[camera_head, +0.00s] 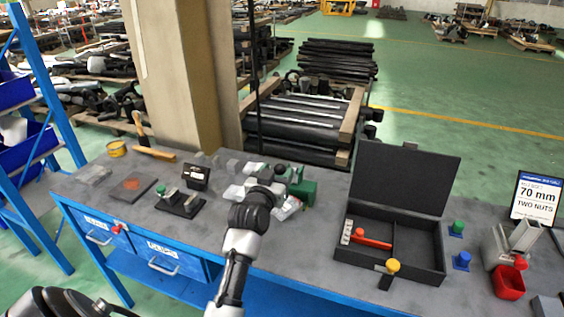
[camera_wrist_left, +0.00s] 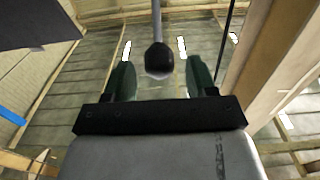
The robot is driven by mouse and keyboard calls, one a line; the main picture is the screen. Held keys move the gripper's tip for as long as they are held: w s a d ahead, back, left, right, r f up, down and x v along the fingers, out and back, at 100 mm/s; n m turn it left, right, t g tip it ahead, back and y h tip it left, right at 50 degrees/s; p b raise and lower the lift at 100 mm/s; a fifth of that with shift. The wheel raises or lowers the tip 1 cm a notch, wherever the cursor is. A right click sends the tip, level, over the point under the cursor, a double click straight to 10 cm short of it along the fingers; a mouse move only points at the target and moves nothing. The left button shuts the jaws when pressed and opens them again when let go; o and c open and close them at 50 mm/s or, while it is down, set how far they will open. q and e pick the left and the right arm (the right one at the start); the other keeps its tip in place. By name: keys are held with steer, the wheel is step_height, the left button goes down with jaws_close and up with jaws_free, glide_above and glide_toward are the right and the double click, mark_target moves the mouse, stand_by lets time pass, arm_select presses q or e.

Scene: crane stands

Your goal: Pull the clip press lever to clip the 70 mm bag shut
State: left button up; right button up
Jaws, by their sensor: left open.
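My left gripper (camera_wrist_left: 160,78) is open, with a green finger on each side of the knob and visible gaps between.
An open black case (camera_head: 345,252) with a red-handled tool stands right of the press. A sign (camera_head: 536,198) reads 70 mm, two nuts. Red, blue and green items stand far right. A black stand (camera_head: 181,203) and a hammer (camera_head: 152,152) lie left. A pillar rises behind the bench.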

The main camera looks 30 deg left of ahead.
mark_target(282, 165)
arm_select(q)
steer(key=shift+p+x, duration=0.3)
steer(key=shift+x, duration=1.8)
steer(key=shift+c, duration=0.2)
jaws_close()
